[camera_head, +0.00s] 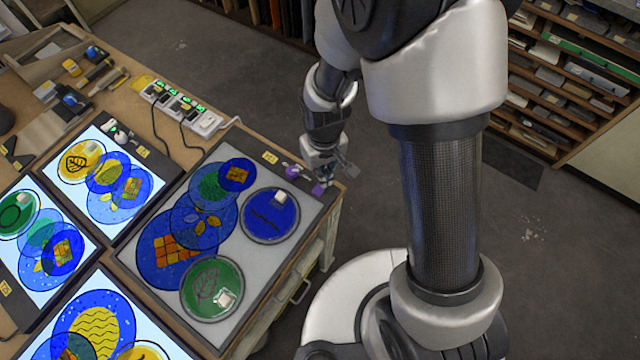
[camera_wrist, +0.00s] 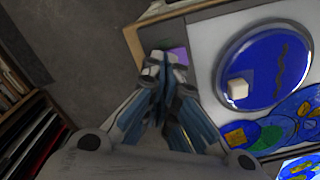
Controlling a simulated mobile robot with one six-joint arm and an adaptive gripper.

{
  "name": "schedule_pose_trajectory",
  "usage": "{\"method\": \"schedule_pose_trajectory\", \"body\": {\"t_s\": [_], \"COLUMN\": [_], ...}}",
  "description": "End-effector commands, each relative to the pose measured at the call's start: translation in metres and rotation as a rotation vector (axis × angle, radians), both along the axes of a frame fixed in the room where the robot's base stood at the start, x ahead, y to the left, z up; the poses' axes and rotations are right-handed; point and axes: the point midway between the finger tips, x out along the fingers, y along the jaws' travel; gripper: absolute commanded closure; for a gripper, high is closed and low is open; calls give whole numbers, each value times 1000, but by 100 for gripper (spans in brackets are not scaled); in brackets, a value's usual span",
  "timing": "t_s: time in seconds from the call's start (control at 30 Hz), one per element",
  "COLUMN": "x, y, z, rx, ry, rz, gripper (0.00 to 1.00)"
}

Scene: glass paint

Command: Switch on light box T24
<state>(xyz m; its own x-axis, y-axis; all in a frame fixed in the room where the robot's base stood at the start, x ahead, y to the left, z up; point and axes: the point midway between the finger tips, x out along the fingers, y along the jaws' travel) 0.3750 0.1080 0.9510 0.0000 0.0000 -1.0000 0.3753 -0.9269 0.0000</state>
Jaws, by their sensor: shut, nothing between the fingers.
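An unlit light box (camera_head: 252,262) with a grey panel stands at the table's right end; a yellow tag (camera_head: 270,157) is on its far edge, too small to read. It also shows in the wrist view (camera_wrist: 205,48). My gripper (camera_head: 322,184) is shut and empty at the box's far right corner. In the wrist view the closed fingertips (camera_wrist: 166,62) point at that corner, beside a small purple patch (camera_wrist: 179,54). The fingers partly hide this spot. I cannot tell whether they touch it, nor make out the switch clearly.
Blue discs (camera_head: 270,216) and a green disc (camera_head: 211,288) lie on the unlit panel. Lit light boxes (camera_head: 72,192) with coloured discs stand to the left. A power strip (camera_head: 182,108) with cables lies behind. Open floor (camera_head: 400,200) lies right of the table.

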Motion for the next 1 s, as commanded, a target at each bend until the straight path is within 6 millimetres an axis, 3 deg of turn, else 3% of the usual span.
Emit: {"method": "schedule_pose_trajectory", "body": {"t_s": [1.0], "x": [0], "y": [0], "z": [-12], "rx": [0], "ry": [0], "rz": [0], "gripper": [100]}}
